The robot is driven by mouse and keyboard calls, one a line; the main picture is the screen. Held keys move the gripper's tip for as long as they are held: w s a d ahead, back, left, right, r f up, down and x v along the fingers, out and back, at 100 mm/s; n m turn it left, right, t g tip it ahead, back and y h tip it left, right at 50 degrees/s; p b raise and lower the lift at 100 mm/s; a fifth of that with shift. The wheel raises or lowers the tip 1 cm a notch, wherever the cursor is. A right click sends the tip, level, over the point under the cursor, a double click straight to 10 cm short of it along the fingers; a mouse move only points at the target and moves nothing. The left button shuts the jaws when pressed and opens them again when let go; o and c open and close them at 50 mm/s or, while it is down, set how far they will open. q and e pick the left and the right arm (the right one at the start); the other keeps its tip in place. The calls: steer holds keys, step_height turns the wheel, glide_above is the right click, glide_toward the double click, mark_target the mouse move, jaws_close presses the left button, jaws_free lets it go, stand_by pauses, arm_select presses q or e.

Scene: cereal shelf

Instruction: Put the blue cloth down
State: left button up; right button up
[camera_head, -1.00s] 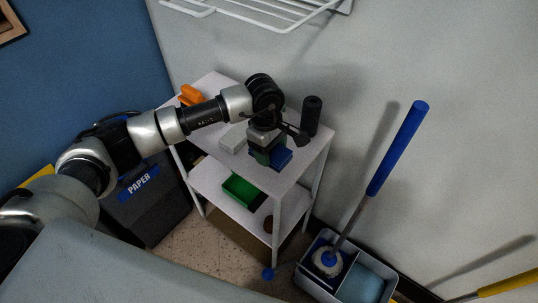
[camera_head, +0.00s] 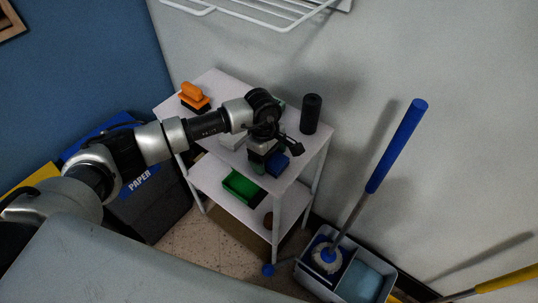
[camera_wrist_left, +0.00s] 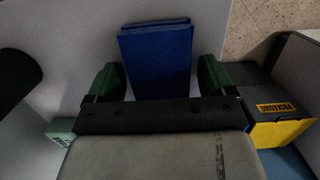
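The blue cloth (camera_head: 278,165) is a folded, block-like pad at the front edge of the white shelf unit's top (camera_head: 222,92). My left gripper (camera_head: 266,160) has green fingers on both sides of it. I cannot tell whether the cloth touches the top. My right gripper is not in view.
An orange-handled brush (camera_head: 193,97), a black cylinder (camera_head: 311,114) and a pale box (camera_head: 233,138) stand on the top. A green tray (camera_head: 241,187) is on the lower shelf. A mop bucket (camera_head: 345,272) stands front right, a paper bin (camera_head: 151,205) left.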

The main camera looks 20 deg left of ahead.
arm_select(q)
step_height(320, 180, up, 12)
steer(key=a+b, duration=0.1)
steer(key=shift+w+a+r, duration=0.15)
steer(key=shift+w+a, duration=0.1)
stand_by(0.4)
stand_by(0.3)
